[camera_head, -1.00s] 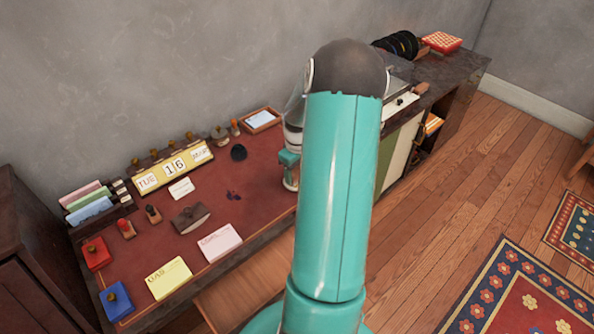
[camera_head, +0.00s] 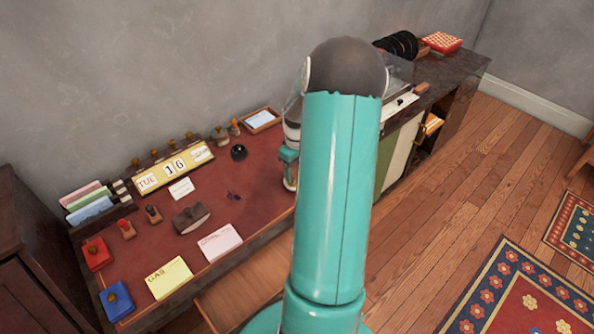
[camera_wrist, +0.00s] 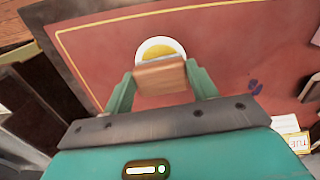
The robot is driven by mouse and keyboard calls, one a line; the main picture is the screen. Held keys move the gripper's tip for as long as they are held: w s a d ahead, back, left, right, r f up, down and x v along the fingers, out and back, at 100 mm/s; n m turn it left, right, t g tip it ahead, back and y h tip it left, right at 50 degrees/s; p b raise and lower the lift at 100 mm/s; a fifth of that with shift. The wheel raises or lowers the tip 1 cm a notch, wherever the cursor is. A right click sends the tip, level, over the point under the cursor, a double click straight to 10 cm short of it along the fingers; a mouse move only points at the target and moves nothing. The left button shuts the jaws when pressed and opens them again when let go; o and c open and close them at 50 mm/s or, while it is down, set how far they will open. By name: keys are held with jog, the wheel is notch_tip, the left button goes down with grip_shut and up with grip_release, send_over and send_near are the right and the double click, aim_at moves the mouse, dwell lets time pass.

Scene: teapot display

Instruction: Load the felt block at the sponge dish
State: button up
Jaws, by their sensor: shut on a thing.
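In the wrist view, the felt block (camera_wrist: 161,80), with a wood-brown back, is between the two teal fingers of my gripper (camera_wrist: 162,76), which is shut on it. Just beyond the block is the round white sponge dish (camera_wrist: 139,53) with a yellow sponge (camera_wrist: 161,49) in it. The block covers the near part of the dish. I cannot tell whether block and sponge touch. In the head view, my arm hides the block and most of the gripper; only a small teal part shows at the arm's left edge.
The red desk top (camera_head: 265,180) around the dish is mostly clear. Dark ink spots (camera_head: 233,195) lie to its left. A calendar block (camera_head: 174,168), a black round pot (camera_head: 239,152), stamps and a brown blotter (camera_head: 191,218) stand further left. A framed tray (camera_head: 261,119) is at the back.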

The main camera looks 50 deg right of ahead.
jog(key=shift+r, duration=2.75)
